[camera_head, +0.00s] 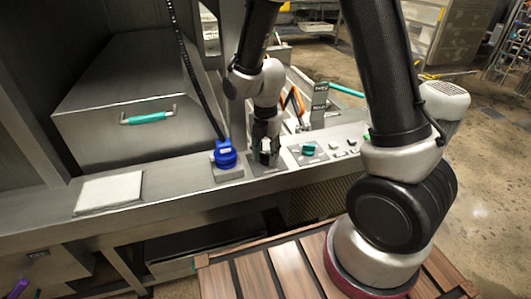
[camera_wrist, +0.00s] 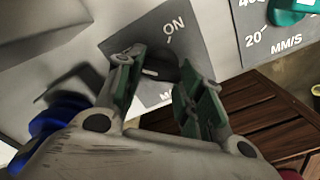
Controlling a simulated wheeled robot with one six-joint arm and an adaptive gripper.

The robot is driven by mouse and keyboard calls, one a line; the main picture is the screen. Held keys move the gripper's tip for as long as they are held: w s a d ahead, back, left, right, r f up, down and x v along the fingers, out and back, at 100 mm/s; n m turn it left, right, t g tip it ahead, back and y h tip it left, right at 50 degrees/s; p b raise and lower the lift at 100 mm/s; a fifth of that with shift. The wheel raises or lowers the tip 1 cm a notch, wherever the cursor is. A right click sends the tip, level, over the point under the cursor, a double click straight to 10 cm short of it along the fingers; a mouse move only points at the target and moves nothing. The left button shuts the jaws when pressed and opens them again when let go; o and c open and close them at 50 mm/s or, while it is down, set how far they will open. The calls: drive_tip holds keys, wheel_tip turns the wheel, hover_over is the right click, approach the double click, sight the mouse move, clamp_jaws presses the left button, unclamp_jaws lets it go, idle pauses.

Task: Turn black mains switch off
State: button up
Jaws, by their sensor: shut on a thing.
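The black mains switch (camera_wrist: 163,74) sits on a grey plate (camera_wrist: 183,42) marked "ON" in the wrist view. A short white mark shows on the switch; I cannot tell for sure which position it points to. My gripper (camera_wrist: 158,88) has its green-padded fingers on either side of the switch and is shut on it. In the head view my gripper (camera_head: 265,155) is at the panel between the blue plug and the teal knob, and it hides most of the switch.
A blue plug (camera_head: 225,155) with a black cable stands just left of my gripper. A teal knob (camera_head: 308,149) on a plate marked "MM/S" is to its right. A steel box with a teal handle (camera_head: 148,117) is further left. Wooden slats (camera_head: 285,272) lie in front.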

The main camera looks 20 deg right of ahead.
sight(266, 154)
idle(0.4)
drive_tip(key=o, duration=1)
drive_tip(key=shift+r, duration=0.1)
wheel_tip(266, 154, up, 12)
drive_tip(key=shift+f, duration=0.1)
